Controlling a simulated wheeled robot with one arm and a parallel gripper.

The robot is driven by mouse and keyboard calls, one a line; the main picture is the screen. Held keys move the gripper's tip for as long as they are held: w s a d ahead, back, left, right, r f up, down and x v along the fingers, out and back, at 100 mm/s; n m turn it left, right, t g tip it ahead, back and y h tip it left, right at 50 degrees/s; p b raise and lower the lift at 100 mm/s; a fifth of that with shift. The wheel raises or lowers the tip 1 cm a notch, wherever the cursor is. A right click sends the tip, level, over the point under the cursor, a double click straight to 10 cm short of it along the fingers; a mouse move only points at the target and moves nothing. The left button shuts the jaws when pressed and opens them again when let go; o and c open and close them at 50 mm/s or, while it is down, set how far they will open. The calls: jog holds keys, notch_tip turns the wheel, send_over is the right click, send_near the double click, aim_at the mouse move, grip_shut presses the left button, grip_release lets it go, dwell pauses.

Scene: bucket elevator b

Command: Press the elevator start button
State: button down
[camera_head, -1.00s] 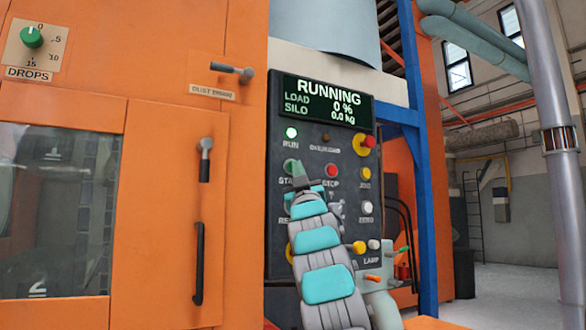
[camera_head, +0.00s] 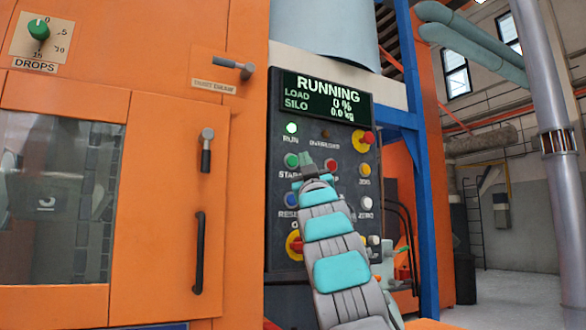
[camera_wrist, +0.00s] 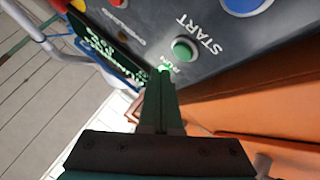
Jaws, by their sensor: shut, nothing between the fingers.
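The green start button (camera_head: 291,160) is on the dark control panel (camera_head: 330,140), left of the red stop button (camera_head: 331,165). The display (camera_head: 322,98) reads RUNNING, load 0 %, silo 0.0 kg, and the green RUN lamp (camera_head: 291,128) is lit. My gripper (camera_head: 309,162) is shut and empty in front of the panel, just right of the start button in the head view. In the wrist view the start button (camera_wrist: 184,49) lies beyond the tip of my gripper (camera_wrist: 161,76), with a visible gap between them. The START label is readable beside it.
An orange cabinet (camera_head: 245,150) with a window and black handle (camera_head: 199,250) stands left. A blue post (camera_head: 425,200) rises right of the panel. A blue reset button (camera_head: 291,199) and several other knobs sit on the panel, partly behind my arm. Open floor lies far right.

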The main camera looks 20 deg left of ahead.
jog(key=s+d+b, duration=0.2)
jog(key=shift+s+d+b, duration=0.1)
jog(key=shift+d+b, duration=0.1)
jog(key=shift+b, duration=0.1)
dwell(0.7)
